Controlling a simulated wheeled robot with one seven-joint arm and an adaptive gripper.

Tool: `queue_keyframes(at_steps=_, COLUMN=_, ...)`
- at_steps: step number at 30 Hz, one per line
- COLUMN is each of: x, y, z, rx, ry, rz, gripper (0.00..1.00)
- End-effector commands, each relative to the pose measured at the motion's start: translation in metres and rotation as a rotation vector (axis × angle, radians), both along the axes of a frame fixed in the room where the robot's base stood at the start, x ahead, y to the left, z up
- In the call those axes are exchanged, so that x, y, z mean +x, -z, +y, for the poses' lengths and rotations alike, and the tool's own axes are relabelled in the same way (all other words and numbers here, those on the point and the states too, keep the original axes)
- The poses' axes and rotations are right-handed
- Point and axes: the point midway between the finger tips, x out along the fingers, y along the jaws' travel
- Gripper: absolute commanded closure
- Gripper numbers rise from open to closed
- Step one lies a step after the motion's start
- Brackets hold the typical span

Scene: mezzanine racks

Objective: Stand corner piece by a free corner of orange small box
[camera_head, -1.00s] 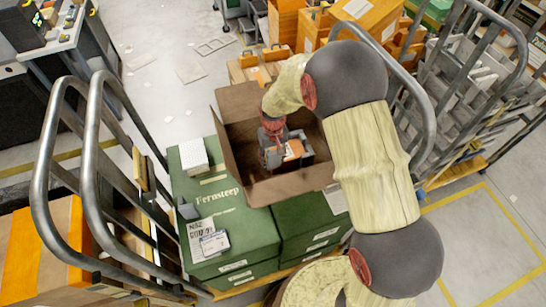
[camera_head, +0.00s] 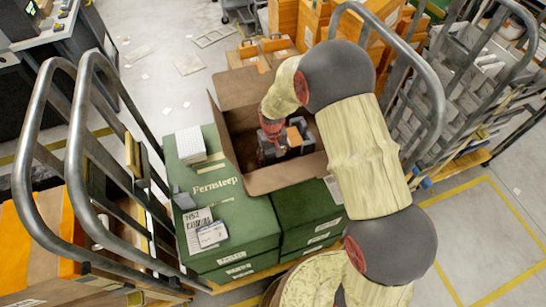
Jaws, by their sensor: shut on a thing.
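My gripper (camera_head: 281,148) reaches down into an open brown cardboard box (camera_head: 267,181). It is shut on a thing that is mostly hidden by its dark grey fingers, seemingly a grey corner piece. The orange small box (camera_head: 294,136) shows as a small orange patch inside the carton, right beside the fingers. I cannot tell whether the held piece touches it. Its lower sides and most of its corners are hidden by my gripper and the carton's shade. Another grey angled piece (camera_head: 182,198) stands on the green box to the left of the carton.
Green boxes (camera_head: 232,228) lie under and before the carton, with a white stack (camera_head: 190,144) and paper labels on top. Steel cart rails rise on the left (camera_head: 75,150) and right (camera_head: 432,80). Orange crates (camera_head: 283,20) stand behind. Open floor lies at the back left.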

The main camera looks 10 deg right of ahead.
Motion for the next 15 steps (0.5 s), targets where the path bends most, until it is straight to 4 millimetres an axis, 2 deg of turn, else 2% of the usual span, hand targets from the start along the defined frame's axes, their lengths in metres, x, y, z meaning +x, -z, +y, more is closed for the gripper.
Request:
queue_keyframes(at_steps=1, x=-0.0029, y=0.0052, z=-0.0015, rx=-0.002, ry=0.0, rz=0.007, gripper=0.69)
queue_keyframes(at_steps=11, x=0.0006, y=0.0022, z=-0.0014, rx=-0.001, ry=0.001, rz=-0.001, gripper=0.72)
queue_keyframes(at_steps=12, x=0.0009, y=0.0019, z=-0.0013, rx=-0.001, ry=0.001, rz=-0.001, gripper=0.52)
queue_keyframes(at_steps=15, x=0.0012, y=0.0015, z=-0.0013, rx=-0.001, ry=0.001, rz=-0.002, gripper=0.46)
